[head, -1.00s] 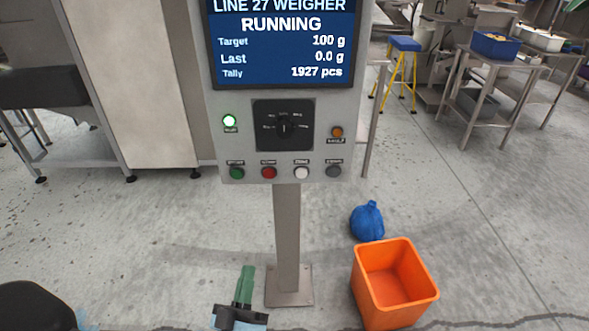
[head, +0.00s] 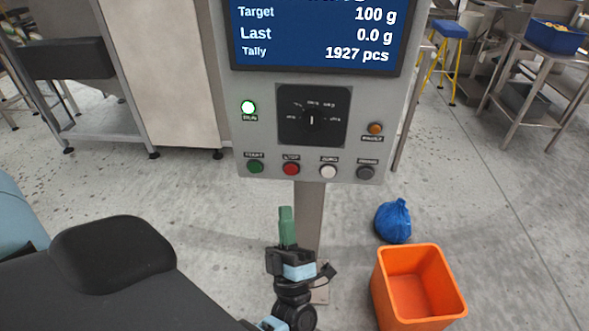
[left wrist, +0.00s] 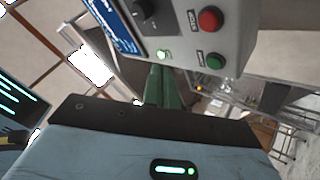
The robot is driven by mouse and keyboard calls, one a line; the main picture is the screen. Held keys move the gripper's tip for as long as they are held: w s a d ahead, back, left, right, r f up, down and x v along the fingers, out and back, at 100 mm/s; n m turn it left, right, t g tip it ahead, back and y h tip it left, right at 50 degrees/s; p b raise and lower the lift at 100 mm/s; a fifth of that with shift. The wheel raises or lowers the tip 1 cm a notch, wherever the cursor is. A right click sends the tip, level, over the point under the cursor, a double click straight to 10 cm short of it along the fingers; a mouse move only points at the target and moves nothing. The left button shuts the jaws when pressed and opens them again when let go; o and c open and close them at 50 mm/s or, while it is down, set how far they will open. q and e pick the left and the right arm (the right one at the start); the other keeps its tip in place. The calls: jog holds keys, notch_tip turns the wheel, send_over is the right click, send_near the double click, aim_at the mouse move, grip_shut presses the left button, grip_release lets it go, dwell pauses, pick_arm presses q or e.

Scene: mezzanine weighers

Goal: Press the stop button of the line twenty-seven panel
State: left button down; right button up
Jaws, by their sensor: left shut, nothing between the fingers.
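The line twenty-seven panel (head: 258,130) stands on a grey post, with its screen (head: 320,35) on top. The red stop button (head: 291,169) sits in the bottom row, between the green start button (head: 255,167) and a white button (head: 328,172). The red button also shows in the left wrist view (left wrist: 210,19), with the green one (left wrist: 215,62) beside it. My left gripper (head: 286,210) has its green fingers shut and empty, pointing up, below the red button and apart from it. In the left wrist view the fingers (left wrist: 163,75) are near the panel's edge. My right gripper is not in view.
The green run lamp (head: 248,107) is lit. A dark rotary selector (head: 312,119) and an amber lamp (head: 375,128) are above the buttons. An orange bin (head: 420,285) and a blue bag (head: 393,220) stand on the floor at right. Open floor lies left of the post.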

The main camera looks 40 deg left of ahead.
aim_at(290, 167)
pick_arm(q)
jog(key=w+a+b, duration=0.2)
jog(key=w+a, duration=0.2)
jog(key=w, duration=0.3)
jog(key=shift+w+a, duration=0.3)
dwell(0.3)
jog(key=shift+w+a, duration=0.1)
dwell(1.8)
jog(key=shift+w+a, duration=0.15)
jog(key=shift+w, duration=0.1)
jog(key=shift+w+a+b, duration=0.2)
jog(key=shift+w+b, duration=0.15)
jog(key=shift+b, duration=0.05)
dwell(0.8)
jog(key=shift+s+d, duration=0.1)
jog(key=shift+s, duration=0.05)
jog(key=shift+s+d, duration=0.35)
jog(key=shift+s, duration=0.25)
